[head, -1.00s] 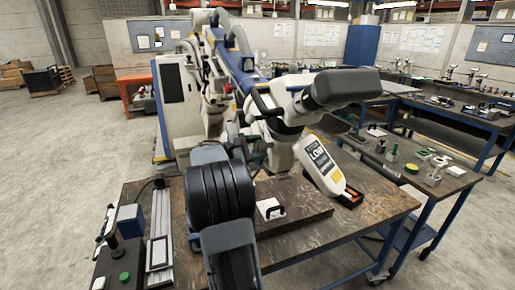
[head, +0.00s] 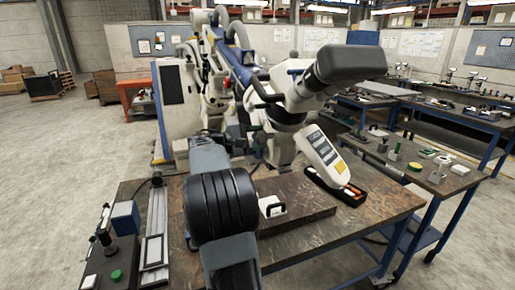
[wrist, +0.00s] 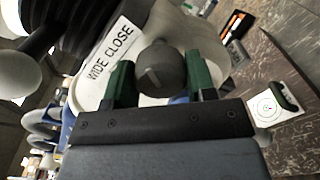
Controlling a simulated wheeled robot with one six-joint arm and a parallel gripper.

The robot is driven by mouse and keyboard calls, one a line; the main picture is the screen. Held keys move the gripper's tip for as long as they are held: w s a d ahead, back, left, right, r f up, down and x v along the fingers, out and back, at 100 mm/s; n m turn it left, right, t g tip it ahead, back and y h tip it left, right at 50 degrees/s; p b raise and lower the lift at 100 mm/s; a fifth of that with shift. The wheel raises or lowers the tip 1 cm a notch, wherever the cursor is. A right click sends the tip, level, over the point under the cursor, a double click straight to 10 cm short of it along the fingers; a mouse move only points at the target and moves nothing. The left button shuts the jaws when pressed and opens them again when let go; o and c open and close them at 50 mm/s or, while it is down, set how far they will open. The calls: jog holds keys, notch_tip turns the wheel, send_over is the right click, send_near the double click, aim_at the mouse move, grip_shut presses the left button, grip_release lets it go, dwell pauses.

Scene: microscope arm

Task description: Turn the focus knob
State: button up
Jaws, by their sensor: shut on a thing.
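The microscope (head: 300,97) is a pale body with a thick dark eyepiece end, standing over the workbench. Its focus knob (wrist: 161,67) is dark and round with a light mark, and sits between the two green fingers of my gripper (wrist: 162,78). The fingers are shut on the knob from both sides. A label reading "WIDE CLOSE" (wrist: 109,52) is on the pale housing left of the knob. In the head view my own arm covers much of the middle, and the fingers and knob cannot be made out clearly.
A dark slab on the bench (head: 310,222) carries a small white plate with a black handle (head: 271,207). An open tray with orange items (head: 335,188) lies right of it. A blue box (head: 125,220) and rail (head: 156,222) stand at the left. A second bench is at right.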

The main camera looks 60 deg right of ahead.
jog(key=shift+f+m+b, duration=0.1)
jog(key=shift+m+b, duration=1.2)
jog(key=shift+b, duration=0.05)
jog(key=shift+m, duration=0.3)
jog(key=o, duration=0.9)
jog(key=shift+w+a, duration=0.1)
jog(key=b+v, duration=0.1)
jog(key=v, duration=1.2)
jog(key=shift+w+a+b, duration=0.25)
jog(key=shift+b, duration=0.05)
